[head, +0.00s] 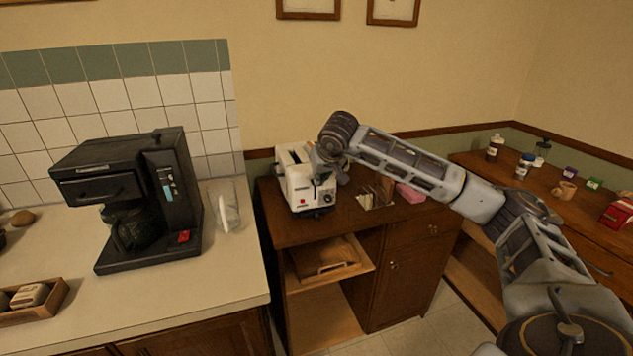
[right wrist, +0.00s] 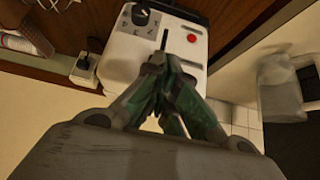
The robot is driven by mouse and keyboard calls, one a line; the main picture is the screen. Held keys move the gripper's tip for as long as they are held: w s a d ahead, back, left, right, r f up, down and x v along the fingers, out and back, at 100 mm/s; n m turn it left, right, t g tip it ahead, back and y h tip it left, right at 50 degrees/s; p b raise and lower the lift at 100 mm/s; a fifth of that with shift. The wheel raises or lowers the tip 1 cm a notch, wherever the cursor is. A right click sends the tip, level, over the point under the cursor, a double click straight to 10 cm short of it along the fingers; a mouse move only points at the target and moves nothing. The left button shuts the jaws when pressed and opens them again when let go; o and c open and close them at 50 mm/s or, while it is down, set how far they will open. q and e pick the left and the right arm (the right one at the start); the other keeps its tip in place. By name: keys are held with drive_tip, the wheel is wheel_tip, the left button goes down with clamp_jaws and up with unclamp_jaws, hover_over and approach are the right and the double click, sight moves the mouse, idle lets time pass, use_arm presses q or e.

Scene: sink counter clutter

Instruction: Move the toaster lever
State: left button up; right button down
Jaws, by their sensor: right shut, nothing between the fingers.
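The toaster (head: 298,188) is white with dark slots and stands on the dark wooden cabinet. My right gripper (head: 324,176) is at its right-hand end, with the fingers shut and empty. In the right wrist view the toaster's end face (right wrist: 122,58) shows a dark knob, a red button (right wrist: 191,38) and a narrow dark vertical slot (right wrist: 165,40). The right gripper's fingertips (right wrist: 166,68) are together at the end of this slot, close to the face. The lever itself is not clearly visible; the fingers cover part of the face. I cannot tell whether they touch it. My left gripper is out of view.
A black coffee maker (head: 180,185) stands on the pale counter (head: 232,278) at left, beside a clear bag-like item (head: 230,205). A pink item (head: 410,193) lies right of the toaster. A wall socket with a plug (right wrist: 84,66) shows near the toaster.

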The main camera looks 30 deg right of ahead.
wheel_tip(320, 180, down, 5)
drive_tip(key=b, duration=0.3)
drive_tip(key=shift+f, duration=0.15)
idle(0.4)
drive_tip(key=s, duration=0.2)
drive_tip(key=s+r, duration=0.1)
drive_tip(key=shift+a, duration=0.4)
drive_tip(key=shift+w, duration=0.15)
